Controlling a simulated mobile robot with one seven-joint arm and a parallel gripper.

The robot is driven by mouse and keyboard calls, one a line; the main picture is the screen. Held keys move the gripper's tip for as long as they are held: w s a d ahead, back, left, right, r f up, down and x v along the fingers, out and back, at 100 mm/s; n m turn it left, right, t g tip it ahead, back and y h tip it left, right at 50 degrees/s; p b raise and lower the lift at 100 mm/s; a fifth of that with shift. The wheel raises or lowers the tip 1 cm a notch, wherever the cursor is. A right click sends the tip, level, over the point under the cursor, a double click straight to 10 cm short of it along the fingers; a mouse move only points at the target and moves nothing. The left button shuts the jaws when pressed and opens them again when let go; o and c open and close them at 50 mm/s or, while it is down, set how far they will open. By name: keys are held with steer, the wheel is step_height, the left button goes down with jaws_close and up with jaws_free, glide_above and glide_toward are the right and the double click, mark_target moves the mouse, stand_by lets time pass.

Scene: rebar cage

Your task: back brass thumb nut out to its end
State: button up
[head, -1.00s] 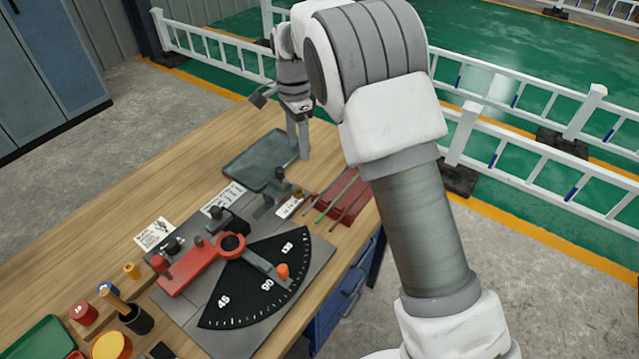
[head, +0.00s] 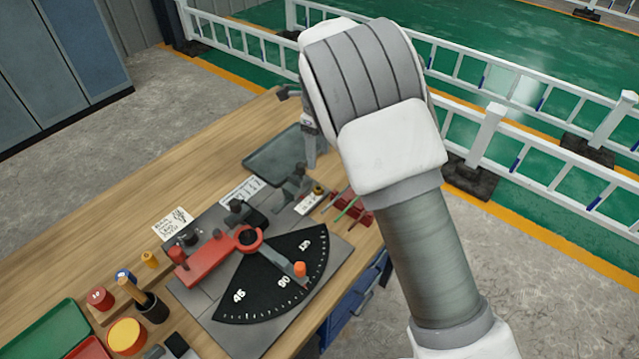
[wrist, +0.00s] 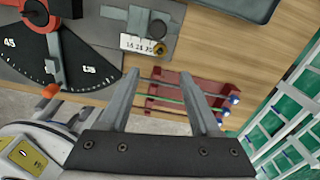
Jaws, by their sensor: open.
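The brass thumb nut (wrist: 158,48) is a small golden knob at the right end of a white scale label (wrist: 140,43) in the wrist view. It also shows in the head view (head: 318,188), by the grey stop block (head: 292,188) at the bench's far side. My gripper (wrist: 160,74) is open and empty. Its fingertips lie just below the nut in the wrist picture, apart from it. In the head view my gripper (head: 311,150) is partly hidden by my arm, above the dark tray's right side.
A red rack (wrist: 192,95) with several rods lies beside the plate, beneath my fingers in the wrist view. The black angle dial (head: 275,280) and red lever (head: 215,255) are nearby. A grey tray (head: 262,165) sits behind. White railings (head: 550,160) stand beyond the bench.

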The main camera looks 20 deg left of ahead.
mark_target(319, 188)
step_height(319, 188, down, 11)
steer(key=shift+f, duration=0.2)
jaws_close()
stand_by(0.4)
